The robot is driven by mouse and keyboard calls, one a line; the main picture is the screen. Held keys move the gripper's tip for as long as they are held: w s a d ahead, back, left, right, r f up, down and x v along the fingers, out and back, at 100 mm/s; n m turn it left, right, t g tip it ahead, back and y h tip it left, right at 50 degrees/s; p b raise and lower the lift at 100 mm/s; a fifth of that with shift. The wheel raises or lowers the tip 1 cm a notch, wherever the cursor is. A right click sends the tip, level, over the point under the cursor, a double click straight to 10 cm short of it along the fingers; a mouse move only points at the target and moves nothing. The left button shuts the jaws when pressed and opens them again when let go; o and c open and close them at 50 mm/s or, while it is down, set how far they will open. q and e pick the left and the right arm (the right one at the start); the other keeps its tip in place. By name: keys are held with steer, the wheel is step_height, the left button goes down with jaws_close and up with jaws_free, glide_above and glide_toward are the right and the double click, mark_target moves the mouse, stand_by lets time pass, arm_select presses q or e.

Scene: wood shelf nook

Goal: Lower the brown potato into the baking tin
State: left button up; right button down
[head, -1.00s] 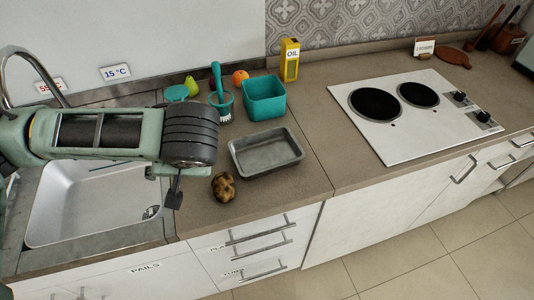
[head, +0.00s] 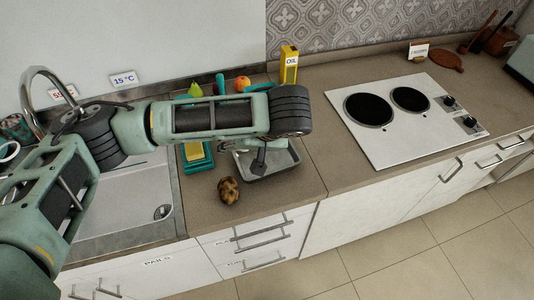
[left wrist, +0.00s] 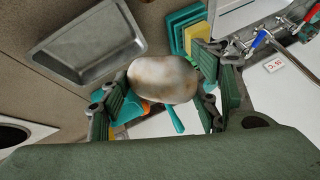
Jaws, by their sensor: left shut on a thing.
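My left gripper (left wrist: 164,84) is shut on a pale brown, smooth potato (left wrist: 160,77), its fingers on either side of it in the left wrist view. In the head view, my arm and wrist hide the potato, and a dark part of my gripper (head: 259,160) shows over the left part of the grey metal baking tin (head: 285,162). The tin also shows in the left wrist view (left wrist: 88,52), to the left of the held potato, and its visible inside is empty. My right gripper is not in view.
A dark mottled, lumpy potato-like thing (head: 228,191) lies on the counter, left of and in front of the tin. A teal holder with a yellow sponge (head: 194,152) stands by the sink (head: 120,205). Fruit and a yellow oil box (head: 289,65) are behind my arm. A hob (head: 395,145) is right.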

arm_select(q)
steer(key=b, duration=0.3)
glide_above(282, 161)
steer(key=f, duration=0.4)
steer(key=shift+s+d+f, duration=0.1)
steer(key=shift+s+d, duration=0.25)
steer(key=shift+d, duration=0.05)
steer(key=shift+w+a, duration=0.1)
steer(key=shift+a, duration=0.05)
steer(key=shift+w+a, duration=0.3)
steer(key=shift+f, duration=0.1)
steer(key=shift+f+b, duration=0.6)
steer(key=shift+f, duration=0.8)
steer(key=shift+f+b, duration=0.7)
steer(key=shift+f, duration=0.8)
stand_by(0.3)
steer(key=o, duration=1.3)
